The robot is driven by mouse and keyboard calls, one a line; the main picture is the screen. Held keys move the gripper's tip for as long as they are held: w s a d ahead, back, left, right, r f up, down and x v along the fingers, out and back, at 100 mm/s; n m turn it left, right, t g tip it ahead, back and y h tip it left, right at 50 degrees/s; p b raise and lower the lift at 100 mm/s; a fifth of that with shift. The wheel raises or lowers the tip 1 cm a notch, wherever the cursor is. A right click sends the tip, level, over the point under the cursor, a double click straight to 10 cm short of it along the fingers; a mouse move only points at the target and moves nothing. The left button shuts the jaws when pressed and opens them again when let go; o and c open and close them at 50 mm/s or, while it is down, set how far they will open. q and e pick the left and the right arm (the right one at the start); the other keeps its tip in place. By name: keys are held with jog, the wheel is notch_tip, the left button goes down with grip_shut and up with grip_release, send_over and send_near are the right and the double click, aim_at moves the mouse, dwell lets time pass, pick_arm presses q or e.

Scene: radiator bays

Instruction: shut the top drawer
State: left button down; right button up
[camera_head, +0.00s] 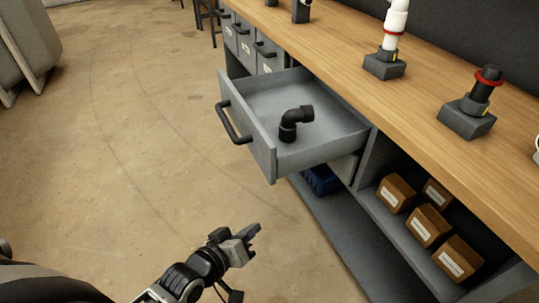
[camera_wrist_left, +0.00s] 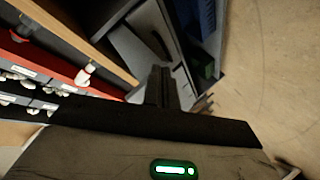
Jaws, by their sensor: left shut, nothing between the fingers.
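The top drawer (camera_head: 262,152) is grey and stands pulled out from under the wooden bench top in the head view. A black bar handle (camera_head: 232,124) is on its front, and a black pipe elbow (camera_head: 295,122) lies inside it. My left gripper (camera_head: 254,234) is shut and empty, apart from the drawer, lower in the picture than its front and over the floor. In the left wrist view, the shut fingers (camera_wrist_left: 163,88) point towards grey cabinet parts; which panel is the drawer is hard to tell there. My right gripper is not in view.
Pipe fittings on grey blocks (camera_head: 384,66) stand on the bench top (camera_head: 345,60). Small cartons (camera_head: 428,226) sit on the lower shelf at the right. A blue bin (camera_head: 320,180) is below the drawer. The floor (camera_head: 120,140) left of the drawer is clear.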

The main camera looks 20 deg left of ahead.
pick_arm(q)
jog(key=w+a+r+n+t+y+b, duration=0.2)
jog(key=w+a+n+t+y, duration=0.35)
jog(key=a+n, duration=0.75)
jog(key=shift+g+h, duration=0.55)
jog(key=shift+h, duration=0.1)
jog(key=shift+w+d+b, duration=0.15)
jog(key=shift+w+d, duration=0.2)
jog(key=shift+w, duration=2.05)
jog(key=shift+w+d+b, duration=0.15)
jog(key=shift+w+d, duration=0.25)
jog(key=shift+w, duration=1.95)
jog(key=shift+w+d+b, duration=0.15)
jog(key=shift+w+d, duration=0.2)
jog(key=shift+w, duration=2.05)
